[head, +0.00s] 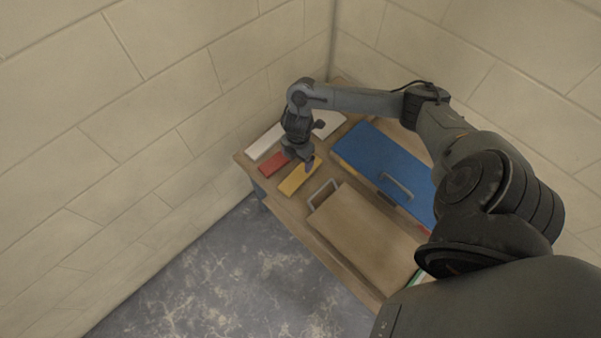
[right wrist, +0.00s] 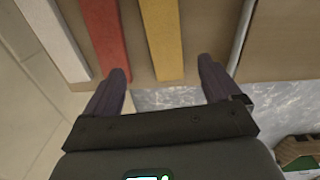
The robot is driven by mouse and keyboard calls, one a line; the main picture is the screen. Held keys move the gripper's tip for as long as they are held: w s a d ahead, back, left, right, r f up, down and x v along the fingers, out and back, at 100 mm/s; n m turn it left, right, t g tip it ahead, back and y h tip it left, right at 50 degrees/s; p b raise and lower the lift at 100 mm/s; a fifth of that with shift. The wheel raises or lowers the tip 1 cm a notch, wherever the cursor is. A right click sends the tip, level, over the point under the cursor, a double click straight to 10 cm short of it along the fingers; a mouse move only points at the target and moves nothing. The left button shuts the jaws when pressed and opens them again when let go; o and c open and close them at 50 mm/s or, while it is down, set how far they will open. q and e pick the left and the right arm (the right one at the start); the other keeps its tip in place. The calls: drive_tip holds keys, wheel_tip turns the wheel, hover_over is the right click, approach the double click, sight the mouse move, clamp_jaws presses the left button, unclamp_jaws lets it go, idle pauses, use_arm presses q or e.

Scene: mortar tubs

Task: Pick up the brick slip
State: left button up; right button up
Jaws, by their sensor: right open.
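Three flat slips lie side by side on the wooden table: a white one (head: 264,141), a red one (head: 271,165) and a yellow one (head: 295,181). The pictures do not show which is the task's brick slip. My right gripper (head: 304,160) points down over the table, close to the red and yellow slips. In the right wrist view its two dark fingers are apart and empty, with the near end of the yellow slip (right wrist: 161,35) lined up between them. The red slip (right wrist: 105,35) is left of that, the white one (right wrist: 52,38) farther left. My left gripper is out of view.
A blue case (head: 375,150) with a handle and a tan case (head: 365,228) with a handle lie right of the slips. Another pale piece (head: 329,124) lies behind the gripper. Block walls (head: 160,95) enclose the table's corner.

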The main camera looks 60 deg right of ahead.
drive_tip(key=d, duration=0.1)
drive_tip(key=b, duration=0.2)
hover_over(301, 173)
wheel_tip(301, 173, down, 5)
drive_tip(key=shift+w+a+f, duration=0.1)
drive_tip(key=shift+w+f, duration=0.05)
drive_tip(key=shift+f+b, duration=1)
drive_tip(key=shift+f, duration=1.55)
drive_tip(key=c, duration=1.5)
